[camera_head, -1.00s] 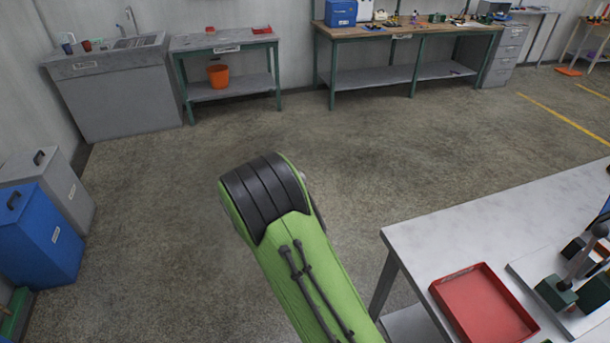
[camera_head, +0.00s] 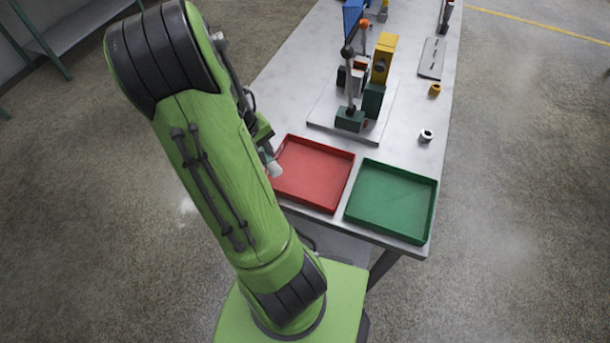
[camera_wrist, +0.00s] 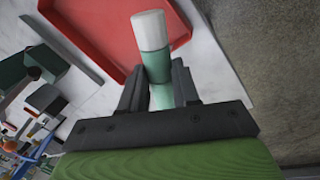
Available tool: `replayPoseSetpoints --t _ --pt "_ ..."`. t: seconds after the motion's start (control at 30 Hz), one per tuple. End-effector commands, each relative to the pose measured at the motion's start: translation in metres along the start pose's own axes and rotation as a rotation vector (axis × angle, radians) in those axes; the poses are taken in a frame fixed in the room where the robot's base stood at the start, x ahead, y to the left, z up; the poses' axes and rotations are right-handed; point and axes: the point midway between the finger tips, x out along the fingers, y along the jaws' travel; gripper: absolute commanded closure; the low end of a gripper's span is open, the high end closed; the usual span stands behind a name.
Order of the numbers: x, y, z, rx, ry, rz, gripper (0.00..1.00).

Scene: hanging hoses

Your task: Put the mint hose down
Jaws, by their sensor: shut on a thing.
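My gripper (camera_wrist: 157,70) is shut on the mint hose (camera_wrist: 156,65) in the wrist view. The hose shows as a short mint-green piece with a white end (camera_wrist: 149,30) sticking out beyond the fingers. Its rest is mostly hidden behind the gripper body. In the head view the pale end of the hose (camera_head: 273,168) shows just left of the red tray (camera_head: 337,207), at its edge. My gripper (camera_head: 266,150) is partly hidden there behind my green arm. In the wrist view the white end overlaps the red tray; I cannot tell the height between them.
A green tray (camera_head: 385,236) stands right of the red tray at the table's near end. Behind them is a plate (camera_head: 320,122) bearing a post and dark green and yellow blocks. A small white and black ring (camera_head: 426,136) and a yellow piece (camera_head: 434,90) lie at right. Both trays look empty.

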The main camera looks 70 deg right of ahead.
Motion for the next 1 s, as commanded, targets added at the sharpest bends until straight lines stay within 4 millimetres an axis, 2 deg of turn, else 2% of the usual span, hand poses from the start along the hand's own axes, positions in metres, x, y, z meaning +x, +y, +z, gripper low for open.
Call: replayPoseSetpoints --t 0.03,0.2,0.4,0.53,0.7,0.87,1.0 --pt "0.004 0.018 0.013 0.044 -0.009 -0.002 1.0" --pt "0.011 0.06 0.054 0.151 -0.034 -0.007 1.0" --pt "0.014 0.085 0.088 0.228 -0.051 -0.012 1.0" --pt "0.02 0.088 0.097 0.243 -0.058 -0.014 1.0" --pt "0.06 0.078 0.098 0.244 -0.063 -0.016 1.0" --pt "0.081 0.074 0.097 0.243 -0.058 -0.014 1.0" --pt "0.105 0.067 0.097 0.243 -0.061 -0.015 1.0"
